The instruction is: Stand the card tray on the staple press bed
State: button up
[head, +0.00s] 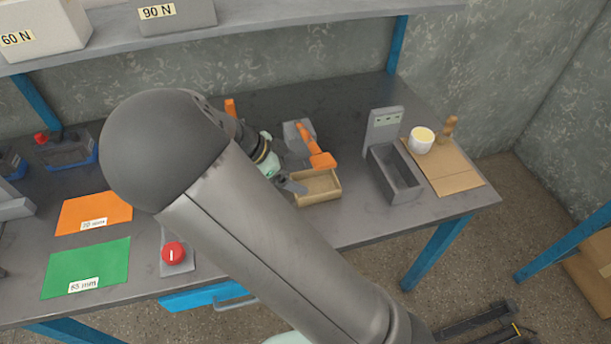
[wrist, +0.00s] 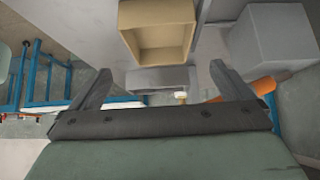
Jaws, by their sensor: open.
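The card tray (head: 317,188) is a tan, open-topped box near the front of the bench, open side up. It also shows at the top centre of the wrist view (wrist: 157,42). What I take for the staple press (head: 297,133) is grey with an orange lever (head: 314,147); the lever's end comes close to the tray's back edge. My arm hides part of this area, and I cannot tell what lies under the tray. My gripper (head: 290,186) is beside the tray's left end. In the wrist view its fingers (wrist: 160,72) are spread, with nothing held between them.
A grey open bin (head: 396,176) with an upright panel stands right of the tray. Beyond it are a pale cup (head: 421,140) and a wooden piece (head: 449,127) by a cardboard sheet (head: 452,178). A red button (head: 173,253) is at the front edge. A shelf (head: 250,20) overhangs the back.

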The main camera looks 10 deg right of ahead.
jog(key=s+d+r+n+y, duration=0.2)
jog(key=s+r+n+y, duration=0.2)
jog(key=s+n, duration=0.5)
jog(key=s+d+r+n+y, duration=0.2)
jog(key=s+r+n+y, duration=0.2)
jog(key=s+n, duration=0.5)
jog(key=s, duration=0.4)
jog(key=shift+r, duration=0.15)
